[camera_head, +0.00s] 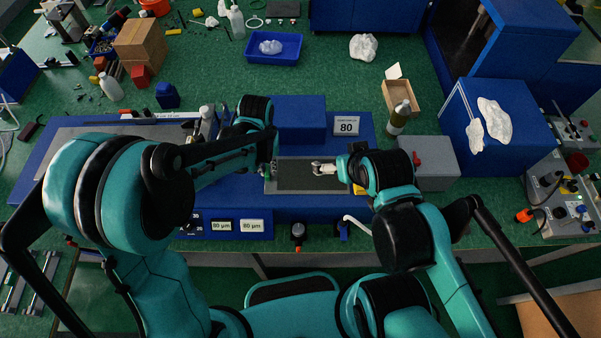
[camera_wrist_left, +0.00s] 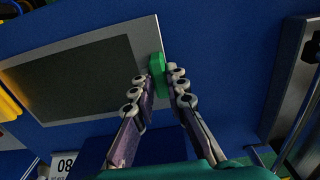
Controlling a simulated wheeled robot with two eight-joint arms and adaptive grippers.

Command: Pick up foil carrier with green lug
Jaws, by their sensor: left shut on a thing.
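The foil carrier is a pale rectangular frame (camera_wrist_left: 100,38) around a dark grey foil, with a green lug (camera_wrist_left: 158,70) on its near short side. In the head view the carrier (camera_head: 310,188) lies over the blue press bench. My left gripper (camera_wrist_left: 159,88) is shut on the green lug in the left wrist view. In the head view the left gripper (camera_head: 272,168) is at the carrier's left end, with the lug mostly hidden. My right gripper (camera_head: 324,169) is over the carrier's right part. Its fingers are too small to tell whether they are open.
A grey box (camera_head: 428,160) with a red switch is to the right. A second plate (camera_head: 75,138) lies left. Green table behind is partly clear.

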